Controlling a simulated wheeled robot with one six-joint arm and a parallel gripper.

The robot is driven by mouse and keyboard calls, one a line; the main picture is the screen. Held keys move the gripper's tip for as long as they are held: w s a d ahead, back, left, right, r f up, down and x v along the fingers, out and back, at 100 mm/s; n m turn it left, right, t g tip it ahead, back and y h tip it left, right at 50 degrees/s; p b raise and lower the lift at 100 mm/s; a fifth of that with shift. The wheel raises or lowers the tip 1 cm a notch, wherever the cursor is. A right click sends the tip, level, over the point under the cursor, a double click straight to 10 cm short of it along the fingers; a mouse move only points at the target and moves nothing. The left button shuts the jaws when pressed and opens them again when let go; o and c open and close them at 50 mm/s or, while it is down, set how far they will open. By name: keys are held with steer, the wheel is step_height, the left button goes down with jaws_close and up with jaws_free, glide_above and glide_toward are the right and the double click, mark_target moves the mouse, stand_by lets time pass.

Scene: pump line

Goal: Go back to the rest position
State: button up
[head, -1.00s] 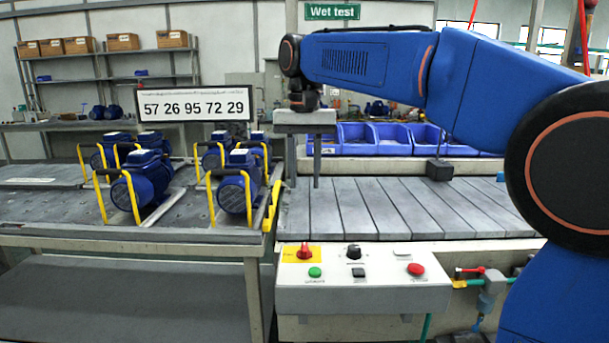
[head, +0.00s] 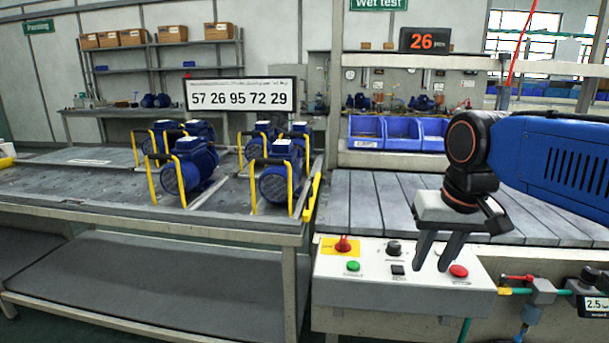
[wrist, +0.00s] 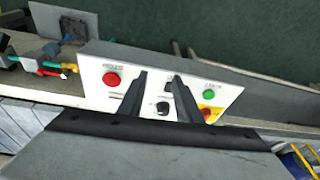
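My gripper (head: 432,268) hangs at the right of the head view, fingers pointing down, in front of or above the white control panel (head: 400,297). The fingers are apart with nothing between them. In the wrist view my gripper (wrist: 160,75) shows its two fingers spread over the same panel (wrist: 95,70). The red button (wrist: 111,79) lies left of the fingers and the green button (wrist: 209,94) to their right. The black knob (wrist: 163,108) shows between the fingers. I cannot tell how high the fingertips are above the panel.
Blue pumps (head: 188,170) with yellow handles stand on the left bench (head: 90,200). A slatted grey conveyor (head: 360,205) runs behind the panel, with blue bins (head: 383,132) beyond. Hoses and a valve (head: 540,290) sit right of the panel. A display (head: 427,40) reads 26.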

steer(key=s+d+f+t, duration=0.1)
steer(key=s+d+f, duration=0.1)
steer(key=s+f, duration=0.3)
steer(key=s+d+f, duration=0.2)
steer(key=s+f, duration=0.3)
steer(key=f, duration=0.3)
steer(key=shift+s+d+n+t, duration=0.3)
steer(key=shift+s+n+t, duration=0.05)
steer(key=shift+n+t, duration=0.05)
stand_by(0.8)
